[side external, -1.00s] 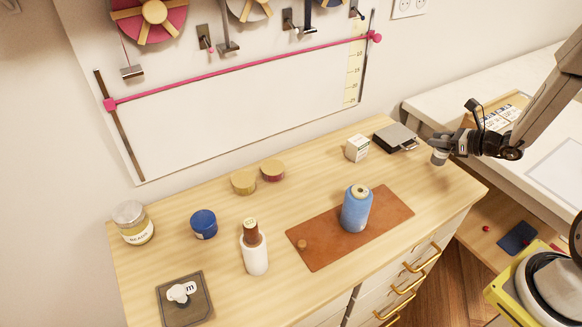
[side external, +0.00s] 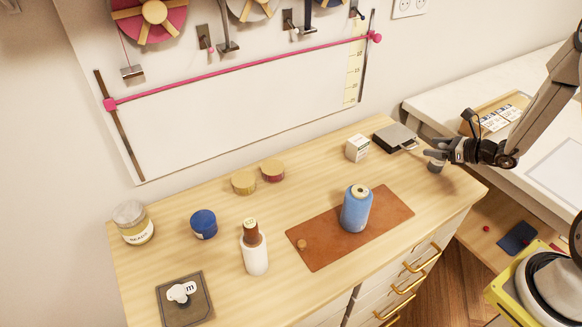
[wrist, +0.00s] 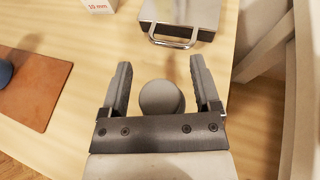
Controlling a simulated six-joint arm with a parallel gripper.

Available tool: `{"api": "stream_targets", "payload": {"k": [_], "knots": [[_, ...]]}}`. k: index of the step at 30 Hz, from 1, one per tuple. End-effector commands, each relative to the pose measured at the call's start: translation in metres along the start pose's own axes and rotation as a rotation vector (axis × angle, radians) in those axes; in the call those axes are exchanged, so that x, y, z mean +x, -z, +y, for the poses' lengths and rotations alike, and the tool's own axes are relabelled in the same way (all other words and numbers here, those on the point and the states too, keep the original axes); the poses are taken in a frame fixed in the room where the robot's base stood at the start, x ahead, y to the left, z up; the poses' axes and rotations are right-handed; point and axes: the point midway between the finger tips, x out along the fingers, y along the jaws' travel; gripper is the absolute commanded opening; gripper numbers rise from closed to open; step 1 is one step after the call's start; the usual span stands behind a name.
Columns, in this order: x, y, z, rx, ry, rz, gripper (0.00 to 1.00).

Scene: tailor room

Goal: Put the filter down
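The filter appears to be a small grey cylinder (side external: 435,168) at the right end of the wooden desk. In the wrist view its round grey top (wrist: 161,98) lies between my fingers. My gripper (wrist: 161,75) is low over the desk and open, with a narrow gap showing on each side of the filter. In the side view my gripper (side external: 436,156) sits just above and around the filter. The filter looks upright and seems to rest on the desk; its bottom edge is too small to see clearly.
A dark box with a metal handle (side external: 395,138) and a white carton (side external: 358,148) stand just left of my gripper. A blue spool (side external: 356,208) stands on a brown leather mat (side external: 317,256). The desk's right edge is close. Jars and a white bottle (side external: 254,254) are farther left.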

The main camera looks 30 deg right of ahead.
Motion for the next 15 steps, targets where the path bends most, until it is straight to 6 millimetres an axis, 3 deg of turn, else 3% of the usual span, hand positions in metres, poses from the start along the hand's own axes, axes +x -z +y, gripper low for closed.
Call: {"api": "stream_targets", "payload": {"k": [11, 15], "knots": [[-0.002, -0.003, 0.000, 0.001, 0.000, 0.000, 0.80], [-0.014, -0.003, -0.001, 0.001, 0.003, 0.000, 0.80]]}}
